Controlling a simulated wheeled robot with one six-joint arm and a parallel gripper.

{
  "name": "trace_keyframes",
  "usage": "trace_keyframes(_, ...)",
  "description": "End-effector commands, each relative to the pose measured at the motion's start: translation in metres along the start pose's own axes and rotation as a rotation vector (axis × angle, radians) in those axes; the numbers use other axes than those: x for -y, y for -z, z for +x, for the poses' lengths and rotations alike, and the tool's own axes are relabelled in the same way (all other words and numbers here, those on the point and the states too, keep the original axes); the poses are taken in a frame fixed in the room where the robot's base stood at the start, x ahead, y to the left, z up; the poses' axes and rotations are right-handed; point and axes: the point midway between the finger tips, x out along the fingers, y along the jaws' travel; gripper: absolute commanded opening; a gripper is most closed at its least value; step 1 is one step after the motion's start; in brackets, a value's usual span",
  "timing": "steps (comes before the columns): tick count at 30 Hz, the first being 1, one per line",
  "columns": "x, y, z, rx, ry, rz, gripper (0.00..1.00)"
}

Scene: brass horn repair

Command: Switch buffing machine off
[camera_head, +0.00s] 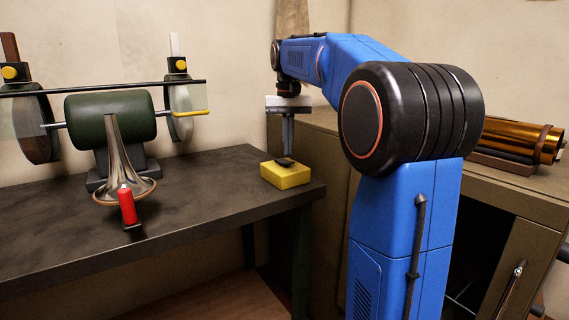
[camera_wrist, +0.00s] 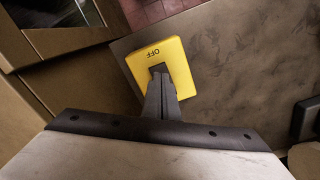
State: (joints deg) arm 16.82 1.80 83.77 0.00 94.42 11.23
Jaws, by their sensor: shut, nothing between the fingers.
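The buffing machine (camera_head: 110,120) stands on the dark bench, with a green motor body and a wheel at each end. A yellow switch box (camera_head: 286,175) sits at the bench's right front corner. In the wrist view the yellow box (camera_wrist: 180,58) shows the word OFF near one edge. My gripper (camera_head: 285,160) points straight down over the box, its fingers shut and empty. In the wrist view my fingertips (camera_wrist: 160,72) are at a dark part on the box's top, which they partly hide. I cannot tell whether they press it.
A brown cabinet (camera_head: 500,200) on the right carries brass tubes (camera_head: 520,140).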

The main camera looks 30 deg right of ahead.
Motion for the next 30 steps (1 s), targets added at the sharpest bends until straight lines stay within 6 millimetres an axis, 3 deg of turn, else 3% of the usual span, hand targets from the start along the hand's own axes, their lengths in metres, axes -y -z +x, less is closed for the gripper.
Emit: trace_keyframes(30, 0.000, 0.000, 0.010, 0.000, 0.000, 0.000, 0.00)
